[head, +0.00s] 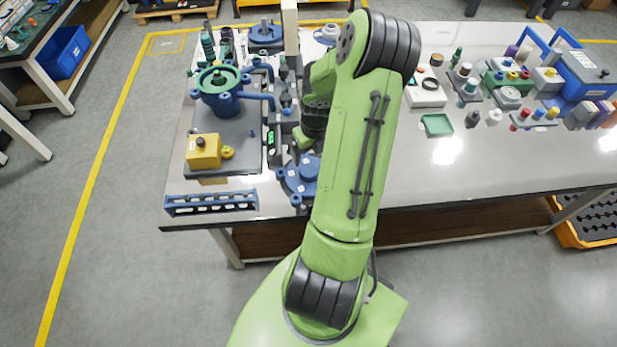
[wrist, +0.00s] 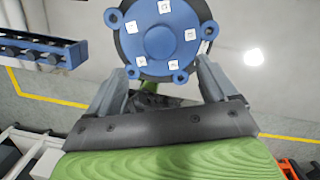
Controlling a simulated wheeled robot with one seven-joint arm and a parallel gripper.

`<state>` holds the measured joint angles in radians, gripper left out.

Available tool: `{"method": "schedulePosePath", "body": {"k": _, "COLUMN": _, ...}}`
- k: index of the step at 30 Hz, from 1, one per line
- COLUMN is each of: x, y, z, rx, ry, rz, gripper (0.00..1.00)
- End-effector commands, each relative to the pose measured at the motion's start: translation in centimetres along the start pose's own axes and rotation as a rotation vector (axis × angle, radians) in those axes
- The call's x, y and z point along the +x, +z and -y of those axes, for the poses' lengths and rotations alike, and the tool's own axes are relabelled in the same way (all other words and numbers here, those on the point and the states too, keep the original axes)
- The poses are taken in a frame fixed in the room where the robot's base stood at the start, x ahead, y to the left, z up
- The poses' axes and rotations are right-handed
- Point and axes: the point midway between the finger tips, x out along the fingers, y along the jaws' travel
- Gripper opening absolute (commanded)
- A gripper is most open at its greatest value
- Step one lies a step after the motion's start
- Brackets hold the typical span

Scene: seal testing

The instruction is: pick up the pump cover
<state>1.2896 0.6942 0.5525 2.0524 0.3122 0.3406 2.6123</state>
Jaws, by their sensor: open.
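The pump cover (head: 301,174) is a blue round disc with lugs on its edge. It lies flat near the front edge of the table, partly hidden behind my arm in the head view. In the wrist view the cover (wrist: 158,42) is at the top centre, with small white labels on its face and its top cut off. My gripper (wrist: 163,67) is open, with one grey finger at each side of the cover's near part. I cannot tell whether the fingers touch it. In the head view my arm mostly hides the gripper.
A blue slotted rack (head: 211,203) lies at the table's front left corner. A grey test rig with a blue pot (head: 222,104) and a yellow box (head: 203,151) stands left of the cover. A green tray (head: 437,125) and several small parts are to the right. The front right table is clear.

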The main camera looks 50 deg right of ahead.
Motion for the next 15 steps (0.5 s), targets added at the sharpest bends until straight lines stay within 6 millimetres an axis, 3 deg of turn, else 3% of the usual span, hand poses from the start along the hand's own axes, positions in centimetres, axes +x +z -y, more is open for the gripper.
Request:
{"method": "schedulePosePath", "body": {"k": 1, "x": 1.7, "y": -0.1, "z": -0.1, "rx": -0.001, "ry": 0.004, "rz": -0.003, "gripper": 0.85}}
{"method": "schedulePosePath", "body": {"k": 3, "x": 3.2, "y": -0.1, "z": -0.1, "rx": -0.002, "ry": 0.004, "rz": -0.002, "gripper": 0.85}}
{"method": "schedulePosePath", "body": {"k": 8, "x": 5.0, "y": 0.0, "z": -0.1, "rx": -0.004, "ry": 0.000, "rz": -0.001, "gripper": 0.85}}
{"method": "schedulePosePath", "body": {"k": 15, "x": 9.3, "y": -0.1, "z": -0.1, "rx": -0.003, "ry": 0.001, "rz": -0.001, "gripper": 0.85}}
